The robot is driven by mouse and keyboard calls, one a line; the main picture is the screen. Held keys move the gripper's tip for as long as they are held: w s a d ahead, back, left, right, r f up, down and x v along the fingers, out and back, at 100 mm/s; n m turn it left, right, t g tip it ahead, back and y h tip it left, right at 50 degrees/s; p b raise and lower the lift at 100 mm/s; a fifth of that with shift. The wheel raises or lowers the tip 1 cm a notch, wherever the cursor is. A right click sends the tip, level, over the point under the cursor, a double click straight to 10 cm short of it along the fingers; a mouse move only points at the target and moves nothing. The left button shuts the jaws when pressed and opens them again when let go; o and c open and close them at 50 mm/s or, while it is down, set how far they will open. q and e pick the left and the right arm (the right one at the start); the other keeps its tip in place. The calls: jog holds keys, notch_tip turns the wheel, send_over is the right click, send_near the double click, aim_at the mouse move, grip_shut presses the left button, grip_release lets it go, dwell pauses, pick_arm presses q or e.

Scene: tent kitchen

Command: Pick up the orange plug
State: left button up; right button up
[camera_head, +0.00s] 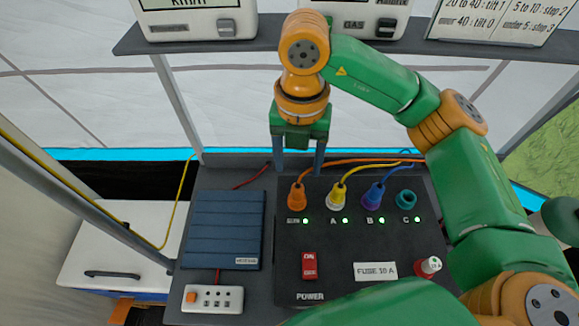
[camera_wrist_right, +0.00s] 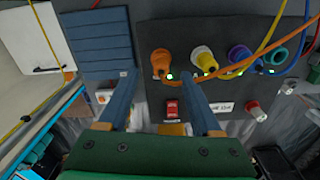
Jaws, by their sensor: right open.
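The orange plug (camera_head: 297,197) sits upright in the leftmost socket of the dark power panel (camera_head: 345,235), with an orange cable running from it to the right. My right gripper (camera_head: 299,165) is open, with its two blue fingers pointing down just behind and above the orange plug. In the right wrist view the orange plug (camera_wrist_right: 160,63) appears between and slightly beyond the fingertips (camera_wrist_right: 157,77). Nothing is held, and I cannot tell whether a finger touches the plug. My left gripper is not in view.
A yellow plug (camera_head: 338,194), a blue-purple plug (camera_head: 373,195) and a teal ring-shaped fitting (camera_head: 405,199) stand right of the orange one, with cables behind. A red power switch (camera_head: 309,265) is below. A ribbed blue panel (camera_head: 225,229) and power strip (camera_head: 213,299) are left. A shelf (camera_head: 270,46) hangs above.

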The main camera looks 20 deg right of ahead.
aim_at(298, 183)
jog(key=shift+s+f, duration=0.15)
jog(key=shift+f, duration=0.15)
jog(key=f+p, duration=0.1)
jog(key=f, duration=0.1)
jog(key=s+f+p, duration=0.1)
jog(key=f, duration=0.2)
jog(key=shift+a+f, duration=0.1)
jog(key=shift+f, duration=0.55)
grip_shut()
